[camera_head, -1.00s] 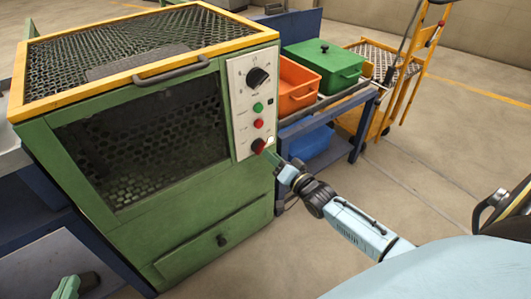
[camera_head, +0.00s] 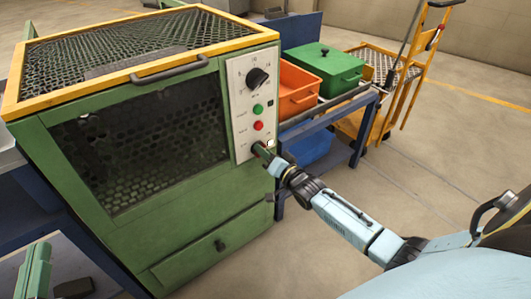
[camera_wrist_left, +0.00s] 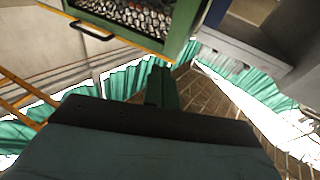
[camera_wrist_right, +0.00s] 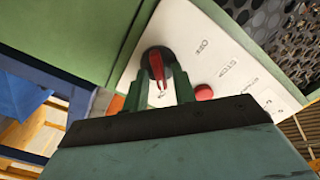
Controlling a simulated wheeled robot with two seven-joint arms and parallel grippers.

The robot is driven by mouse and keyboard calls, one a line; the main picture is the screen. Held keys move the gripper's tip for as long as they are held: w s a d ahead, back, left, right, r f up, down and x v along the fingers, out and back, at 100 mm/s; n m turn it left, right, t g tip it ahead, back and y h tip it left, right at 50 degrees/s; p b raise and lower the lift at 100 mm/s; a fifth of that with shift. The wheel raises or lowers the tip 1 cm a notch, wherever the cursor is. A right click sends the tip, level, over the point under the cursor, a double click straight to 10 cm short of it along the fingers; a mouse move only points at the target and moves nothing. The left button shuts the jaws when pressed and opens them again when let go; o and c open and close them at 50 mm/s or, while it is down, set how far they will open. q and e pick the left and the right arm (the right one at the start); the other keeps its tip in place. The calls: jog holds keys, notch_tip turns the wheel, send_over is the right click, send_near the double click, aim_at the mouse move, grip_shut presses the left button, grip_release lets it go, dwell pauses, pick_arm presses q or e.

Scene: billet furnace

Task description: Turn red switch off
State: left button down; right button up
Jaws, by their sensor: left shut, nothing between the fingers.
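The red switch (camera_wrist_right: 156,66) is a red lever on a dark round base, low on the white control panel (camera_head: 241,110). In the right wrist view its lever points down the picture, and an "OFF" label is to its right. My right gripper (camera_head: 263,153) is at the switch and mostly hides it in the head view. In the right wrist view its two fingers (camera_wrist_right: 160,92) stand apart on either side of the lever tip, with gaps visible. My left gripper (camera_head: 40,252) is shut and empty at the lower left; its fingers also show in the left wrist view (camera_wrist_left: 161,86).
A red button (camera_wrist_right: 204,92), a green button (camera_head: 257,110) and a black dial (camera_head: 257,77) are above the switch on the panel. The green furnace (camera_head: 215,225) fills the left. A blue cart (camera_head: 363,130) with an orange bin (camera_head: 298,85) stands right of it.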

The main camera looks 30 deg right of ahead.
grip_shut()
pick_arm(q)
jog(key=shift+f, duration=0.1)
jog(key=s+a+f+g+y+p, duration=0.2)
jog(key=s+f+g, duration=0.2)
jog(key=f, duration=0.3)
jog(key=s+a+f+g+y+p, duration=0.2)
jog(key=s+a+f+g, duration=0.1)
jog(key=f+g, duration=0.4)
jog(key=shift+s+a+f+n+g, duration=0.2)
jog(key=shift+s+f+n+g, duration=0.15)
jog(key=shift+f, duration=0.25)
pick_arm(e)
jog(key=shift+a+n, duration=0.2)
jog(key=shift+n, duration=4.2)
jog(key=shift+a+n, duration=0.15)
jog(key=shift+n, duration=4.55)
